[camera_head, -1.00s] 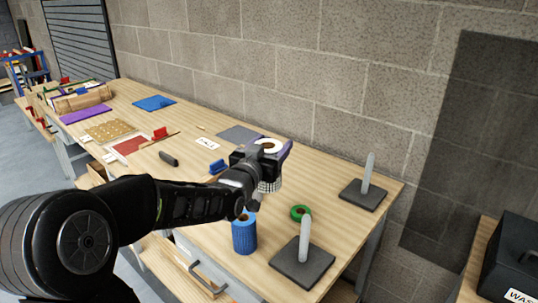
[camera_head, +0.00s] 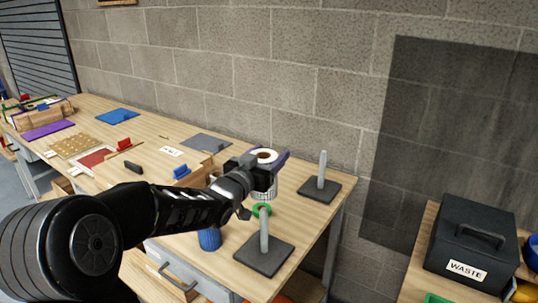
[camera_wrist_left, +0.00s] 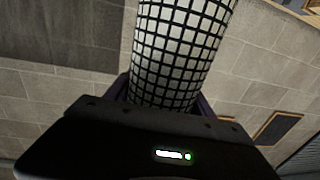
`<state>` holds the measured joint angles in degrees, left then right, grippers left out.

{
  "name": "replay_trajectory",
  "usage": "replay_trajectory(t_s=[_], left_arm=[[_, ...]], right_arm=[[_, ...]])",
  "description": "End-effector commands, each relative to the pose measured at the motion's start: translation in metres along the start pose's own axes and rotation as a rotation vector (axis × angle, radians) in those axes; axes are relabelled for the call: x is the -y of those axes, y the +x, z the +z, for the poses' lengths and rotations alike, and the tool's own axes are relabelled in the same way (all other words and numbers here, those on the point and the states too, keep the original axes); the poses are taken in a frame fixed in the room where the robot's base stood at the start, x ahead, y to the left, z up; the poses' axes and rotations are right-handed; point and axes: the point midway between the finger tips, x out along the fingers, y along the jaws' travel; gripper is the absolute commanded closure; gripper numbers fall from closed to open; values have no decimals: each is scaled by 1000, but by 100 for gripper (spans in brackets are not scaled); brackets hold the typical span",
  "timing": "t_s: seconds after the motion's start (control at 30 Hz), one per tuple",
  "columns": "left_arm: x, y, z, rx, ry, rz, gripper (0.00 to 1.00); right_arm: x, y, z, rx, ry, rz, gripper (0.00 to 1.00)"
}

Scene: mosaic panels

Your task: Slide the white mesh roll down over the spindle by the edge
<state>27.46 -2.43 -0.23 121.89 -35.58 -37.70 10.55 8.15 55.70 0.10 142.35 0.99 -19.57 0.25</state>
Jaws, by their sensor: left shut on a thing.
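The white mesh roll (camera_head: 264,195) is upright in my left gripper (camera_head: 268,172), with its brown core showing at the top. The left wrist view shows its white body with a black grid (camera_wrist_left: 178,50), held between the fingers. One spindle (camera_head: 264,232) stands upright on a dark square base (camera_head: 262,262) near the table's front edge. Another spindle (camera_head: 322,166) stands on a similar base (camera_head: 333,187) farther back, near the right end. Both look empty. The held roll appears above and behind the front spindle, left of the back one, apart from both. My right gripper is out of view.
A green ring (camera_head: 256,208) lies behind the front spindle, partly hidden. A blue roll (camera_head: 209,239) stands left of that spindle, under my arm. A grey sheet (camera_head: 206,143) lies near the wall. A black WASTE box (camera_head: 475,245) sits on a separate bench at right.

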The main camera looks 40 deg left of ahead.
Motion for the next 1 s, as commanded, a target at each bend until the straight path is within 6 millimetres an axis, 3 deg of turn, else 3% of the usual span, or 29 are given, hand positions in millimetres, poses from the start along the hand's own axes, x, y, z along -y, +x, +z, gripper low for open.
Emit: replay_trajectory(t_s=[1.0], left_arm=[[0, 0, 61, -1, 0, 0, 94]], right_arm=[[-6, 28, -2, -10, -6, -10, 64]])
